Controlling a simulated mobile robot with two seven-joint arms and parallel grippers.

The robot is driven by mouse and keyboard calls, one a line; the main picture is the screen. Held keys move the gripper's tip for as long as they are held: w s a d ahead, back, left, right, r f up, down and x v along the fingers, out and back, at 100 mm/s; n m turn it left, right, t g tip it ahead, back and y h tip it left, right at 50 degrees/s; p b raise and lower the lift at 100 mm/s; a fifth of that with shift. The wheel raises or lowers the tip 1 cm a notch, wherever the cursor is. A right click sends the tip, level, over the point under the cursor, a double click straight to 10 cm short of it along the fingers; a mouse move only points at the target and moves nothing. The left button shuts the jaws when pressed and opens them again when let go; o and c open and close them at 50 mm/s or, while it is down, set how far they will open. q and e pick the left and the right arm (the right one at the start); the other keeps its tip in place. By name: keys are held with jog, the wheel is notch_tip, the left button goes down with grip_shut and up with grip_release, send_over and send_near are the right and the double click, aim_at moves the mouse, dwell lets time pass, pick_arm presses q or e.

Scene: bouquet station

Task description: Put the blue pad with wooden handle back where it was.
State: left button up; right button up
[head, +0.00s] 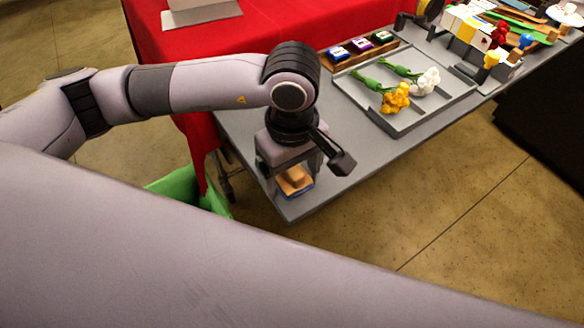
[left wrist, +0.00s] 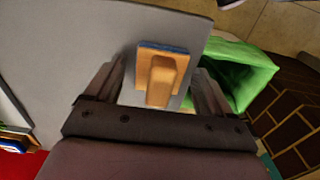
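The blue pad with wooden handle (head: 295,187) is at the near corner of the grey table, below my left gripper (head: 291,174). In the left wrist view the pad (left wrist: 184,49) shows a blue rim under a wooden block, with its handle pointing up toward the camera. My left gripper (left wrist: 159,72) points down with its fingers apart, one on each side of the handle, with a gap to it on both sides. The pad appears to rest on the table, close to the edge. My right gripper is not in view.
A grey tray (head: 405,126) with white and yellow flowers lies on the table (head: 243,125). Behind it is a wooden rack (head: 340,65) of small stamp-like blocks. A green open container (left wrist: 240,75) stands beside the table corner. A red-covered table (head: 200,45) adjoins at the back.

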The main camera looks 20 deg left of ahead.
pick_arm(q)
jog(key=shift+r, duration=0.45)
notch_tip(320, 180, up, 12)
jog(key=shift+f, duration=0.25)
jog(key=shift+s, duration=0.15)
